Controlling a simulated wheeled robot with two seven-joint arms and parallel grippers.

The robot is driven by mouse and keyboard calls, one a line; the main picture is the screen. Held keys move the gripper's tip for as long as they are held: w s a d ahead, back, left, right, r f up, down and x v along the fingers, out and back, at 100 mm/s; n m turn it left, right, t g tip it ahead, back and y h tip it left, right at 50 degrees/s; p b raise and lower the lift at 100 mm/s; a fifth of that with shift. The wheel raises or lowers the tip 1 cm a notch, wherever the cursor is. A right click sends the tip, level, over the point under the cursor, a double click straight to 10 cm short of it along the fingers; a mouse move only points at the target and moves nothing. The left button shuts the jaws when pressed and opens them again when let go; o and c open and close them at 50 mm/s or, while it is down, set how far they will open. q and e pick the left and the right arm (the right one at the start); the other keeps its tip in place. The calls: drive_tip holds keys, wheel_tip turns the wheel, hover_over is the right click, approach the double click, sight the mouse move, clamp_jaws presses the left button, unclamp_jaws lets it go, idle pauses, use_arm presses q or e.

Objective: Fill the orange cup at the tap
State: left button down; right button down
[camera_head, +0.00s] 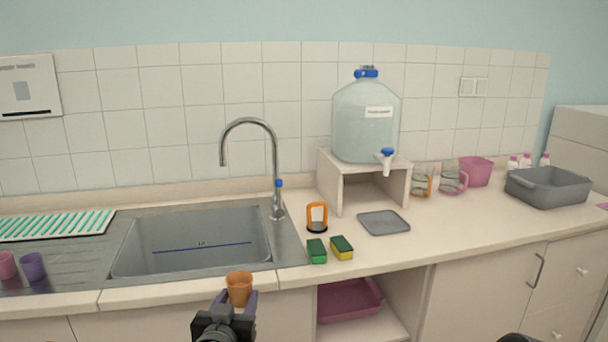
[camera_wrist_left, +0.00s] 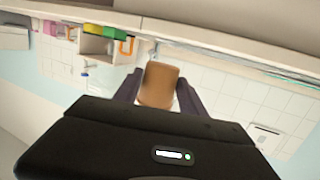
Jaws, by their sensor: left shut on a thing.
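The orange cup (camera_head: 239,288) is held in my left gripper (camera_head: 237,298), in front of the counter's front edge and below the sink rim in the head view. The cup looks upright there. In the left wrist view the cup (camera_wrist_left: 159,85) sits between the two fingers of the left gripper (camera_wrist_left: 158,92). The tap (camera_head: 277,170) is a tall curved metal spout with a blue mark, standing behind the sink (camera_head: 190,240). Its outlet hangs over the back of the sink, well away from the cup. No water stream shows.
A water jug (camera_head: 366,120) sits on a stand (camera_head: 330,186). Pink (camera_head: 7,266) and purple (camera_head: 33,267) cups are at left.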

use_arm(q)
drive_tip(key=s+a+f+y+p, duration=0.1)
drive_tip(key=a+f, duration=0.5)
drive_tip(key=f, duration=0.3)
drive_tip(key=shift+n, duration=0.4)
